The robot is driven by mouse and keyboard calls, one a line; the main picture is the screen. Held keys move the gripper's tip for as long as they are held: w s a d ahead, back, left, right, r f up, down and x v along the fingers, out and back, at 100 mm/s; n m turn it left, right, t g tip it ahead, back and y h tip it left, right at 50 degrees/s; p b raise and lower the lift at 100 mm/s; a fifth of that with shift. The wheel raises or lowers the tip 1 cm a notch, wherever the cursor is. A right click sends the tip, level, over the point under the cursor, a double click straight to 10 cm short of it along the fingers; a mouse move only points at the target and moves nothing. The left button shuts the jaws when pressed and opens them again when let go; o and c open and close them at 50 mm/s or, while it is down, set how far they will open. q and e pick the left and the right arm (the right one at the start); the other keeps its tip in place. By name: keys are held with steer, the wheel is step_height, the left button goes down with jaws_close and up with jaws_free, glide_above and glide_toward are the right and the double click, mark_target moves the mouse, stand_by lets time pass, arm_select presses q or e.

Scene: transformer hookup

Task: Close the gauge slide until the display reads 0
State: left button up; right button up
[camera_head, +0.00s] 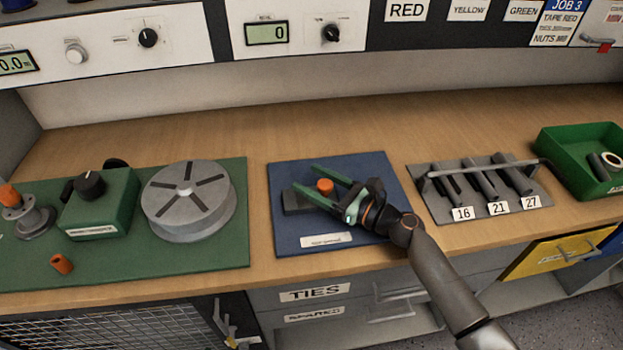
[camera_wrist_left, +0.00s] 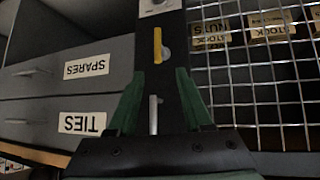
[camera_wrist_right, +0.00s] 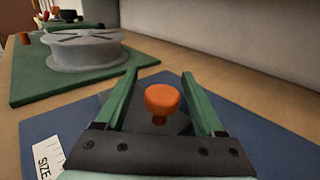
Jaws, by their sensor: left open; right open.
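The gauge slide is a dark grey block (camera_head: 297,199) with an orange knob (camera_head: 325,186), on a blue mat (camera_head: 285,236). A display (camera_head: 267,33) on the white panel above reads 0. My right gripper (camera_head: 306,176) is open, with its green fingers on either side of the knob. In the right wrist view the knob (camera_wrist_right: 162,98) stands between the fingers with visible gaps on both sides. The right hand hides part of the block. My left gripper (camera_wrist_left: 158,73) is open and empty, low in front of the cabinet; the head view does not show it.
A green mat (camera_head: 215,255) on the left bears a grey slotted disc (camera_head: 188,200) and a green box (camera_head: 98,205). On the right are a grey tool rack (camera_head: 425,188) and a green bin (camera_head: 560,150). Drawers and a wire mesh door (camera_head: 110,335) lie below the bench edge.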

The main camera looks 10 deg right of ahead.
steer(key=v, duration=1.1)
steer(key=shift+b, duration=0.3)
steer(key=shift+s+d, duration=0.3)
